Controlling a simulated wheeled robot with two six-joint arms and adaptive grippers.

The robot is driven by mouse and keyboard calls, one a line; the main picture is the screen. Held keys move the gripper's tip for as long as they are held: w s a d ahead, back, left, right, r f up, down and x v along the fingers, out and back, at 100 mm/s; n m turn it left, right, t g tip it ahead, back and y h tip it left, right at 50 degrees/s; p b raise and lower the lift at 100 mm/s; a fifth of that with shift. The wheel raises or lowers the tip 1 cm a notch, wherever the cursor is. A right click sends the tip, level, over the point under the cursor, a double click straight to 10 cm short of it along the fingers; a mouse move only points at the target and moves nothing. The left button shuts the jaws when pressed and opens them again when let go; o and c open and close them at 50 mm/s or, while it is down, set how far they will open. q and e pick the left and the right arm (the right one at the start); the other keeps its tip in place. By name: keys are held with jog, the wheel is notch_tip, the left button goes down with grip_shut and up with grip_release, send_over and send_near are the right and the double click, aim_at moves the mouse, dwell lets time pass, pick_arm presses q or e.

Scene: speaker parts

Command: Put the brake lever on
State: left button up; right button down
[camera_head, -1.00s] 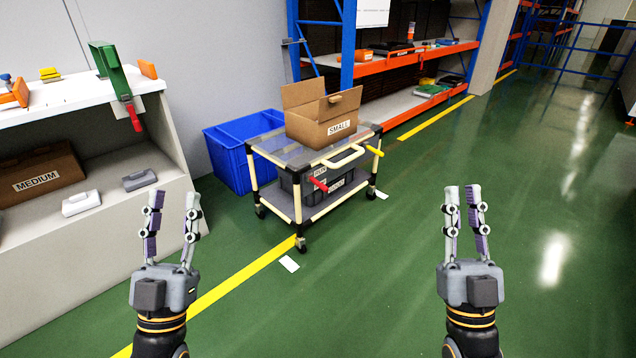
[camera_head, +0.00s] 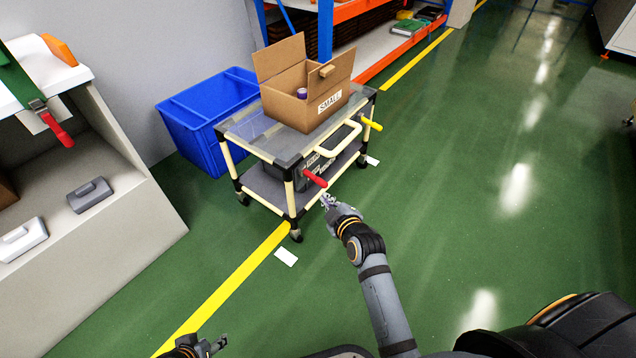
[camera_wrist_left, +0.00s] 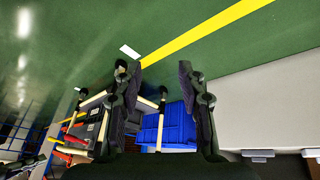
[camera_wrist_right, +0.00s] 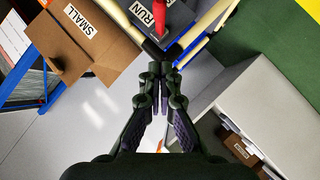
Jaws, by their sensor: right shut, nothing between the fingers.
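The cart (camera_head: 262,140) has a red lever (camera_head: 314,180) at its front corner, beside a dark box with a partly hidden label. A yellow lever (camera_head: 372,124) sticks out at the cart's other front corner. My right gripper (camera_head: 327,200) is shut and empty just below and right of the red lever. In the right wrist view, the red lever (camera_wrist_right: 130,14) is beyond the shut fingertips (camera_wrist_right: 159,68), near a "RUN" label (camera_wrist_right: 160,14). My left gripper (camera_head: 216,346) is low at the bottom edge. The left wrist view shows its fingers (camera_wrist_left: 162,75) apart and empty.
An open cardboard box (camera_head: 306,104) marked "SMALL" stands on the cart, with something purple inside. A blue bin (camera_head: 195,125) stands behind the cart by the wall. A workbench (camera_head: 120,190) is at the left. Green floor is clear to the cart's right.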

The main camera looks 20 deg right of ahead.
jog(key=x, duration=0.2)
jog(key=b, duration=0.2)
send_near(318, 181)
jog(key=a+r, duration=0.1)
jog(key=a, duration=0.1)
pick_arm(q)
jog(key=w+a+r+t+b, duration=0.1)
jog(key=w+r+t, duration=0.9)
jog(key=w+r, duration=0.5)
pick_arm(e)
jog(key=w+f+b, duration=0.1)
jog(key=w+d+f, duration=0.1)
jog(key=w, duration=0.1)
jog(key=w+f+b, duration=0.1)
jog(key=w, duration=0.1)
jog(key=shift+w+d+b, duration=0.15)
jog(key=shift+w+b, duration=0.05)
jog(key=shift+b, duration=0.1)
pick_arm(q)
notch_tip(318, 181, up, 23)
jog(key=s+m+t, duration=0.1)
jog(key=t, duration=1)
jog(key=shift+f+h, duration=0.15)
jog(key=shift+h, duration=0.25)
pick_arm(e)
jog(key=shift+f, duration=0.1)
